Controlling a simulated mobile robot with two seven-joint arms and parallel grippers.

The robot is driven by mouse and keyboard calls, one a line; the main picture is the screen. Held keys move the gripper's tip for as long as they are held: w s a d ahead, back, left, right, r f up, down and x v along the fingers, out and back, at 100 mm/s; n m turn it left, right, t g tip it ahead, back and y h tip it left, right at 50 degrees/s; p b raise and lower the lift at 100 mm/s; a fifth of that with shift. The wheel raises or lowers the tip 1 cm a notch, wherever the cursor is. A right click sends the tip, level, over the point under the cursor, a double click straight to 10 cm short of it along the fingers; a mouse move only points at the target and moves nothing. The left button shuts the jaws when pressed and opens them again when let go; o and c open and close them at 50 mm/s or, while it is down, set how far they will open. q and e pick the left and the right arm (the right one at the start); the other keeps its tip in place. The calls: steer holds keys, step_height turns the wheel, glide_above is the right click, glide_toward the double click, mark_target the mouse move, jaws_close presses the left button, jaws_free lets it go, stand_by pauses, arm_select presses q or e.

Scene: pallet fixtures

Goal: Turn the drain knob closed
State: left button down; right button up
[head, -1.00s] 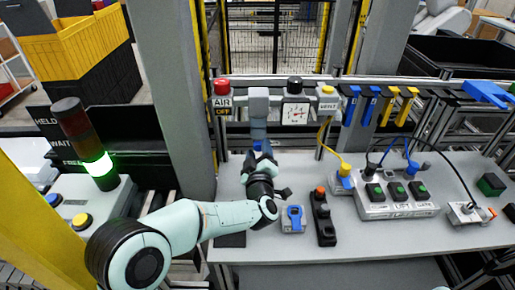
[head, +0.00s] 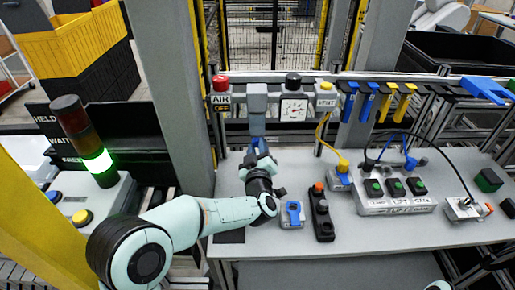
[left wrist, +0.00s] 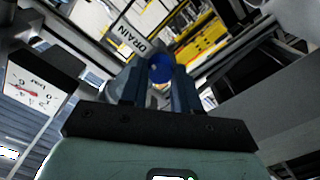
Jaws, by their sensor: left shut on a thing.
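The drain knob (left wrist: 160,68) is a round blue knob below the DRAIN label (left wrist: 132,38) in the left wrist view. It sits between the two fingers of my left gripper (left wrist: 155,88), which is shut on it. In the head view my left gripper (head: 258,150) reaches up to the grey filter unit (head: 257,105) under the rail, and its wrist mostly hides the knob. The knob's exact turn angle cannot be read. My right gripper is not in view.
A pressure gauge (head: 293,108) stands right of the filter unit, with a red AIR button (head: 220,83) to the left. A blue-latched box (head: 292,214) and a black pendant (head: 321,215) lie near my left wrist.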

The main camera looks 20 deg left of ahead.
arm_select(q)
steer(key=m, duration=0.3)
steer(key=shift+r+m+p, duration=0.1)
steer(key=shift+m+p, duration=0.3)
steer(key=m+p, duration=0.1)
steer(key=m, duration=0.2)
steer(key=shift+m, duration=0.3)
steer(key=m+p, duration=0.1)
steer(key=m, duration=0.3)
steer(key=shift+r, duration=0.1)
steer(key=shift+m+p, duration=0.85)
steer(key=shift+m, duration=1.35)
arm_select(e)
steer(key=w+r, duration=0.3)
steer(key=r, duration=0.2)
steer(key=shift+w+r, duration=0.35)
arm_select(q)
steer(key=c, duration=0.8)
jaws_free()
steer(key=shift+w, duration=0.1)
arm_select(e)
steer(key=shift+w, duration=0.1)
arm_select(q)
steer(key=shift+f, duration=0.2)
